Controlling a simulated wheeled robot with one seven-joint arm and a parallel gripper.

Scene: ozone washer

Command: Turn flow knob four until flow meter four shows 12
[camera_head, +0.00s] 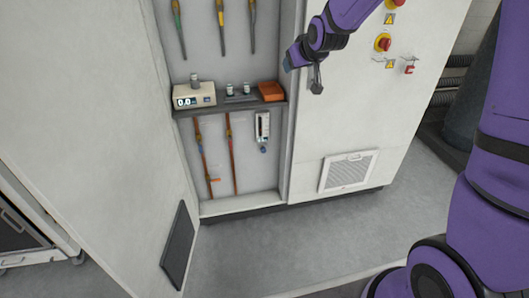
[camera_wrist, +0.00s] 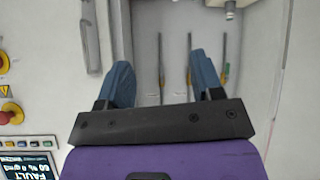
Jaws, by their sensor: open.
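A white flow meter (camera_head: 262,127) with a small knob (camera_head: 263,149) below it hangs on the back wall of the open cabinet bay, under the shelf. I cannot read its number or its level. My gripper (camera_head: 302,76) is above and to the right of it, in front of the bay's right edge, apart from it. In the wrist view my gripper (camera_wrist: 165,72) shows two blue fingers spread apart with nothing between them. A pale fitting (camera_wrist: 230,8) at the top edge there is cut off, and I cannot tell what it is.
A shelf (camera_head: 230,108) holds a white box (camera_head: 194,96) reading 0.0 and an orange block (camera_head: 271,91). An open door (camera_head: 110,120) stands left of the bay. Red buttons (camera_head: 383,43) are on the right panel. A screen (camera_wrist: 28,165) shows FAULT. The floor (camera_head: 270,240) in front is clear.

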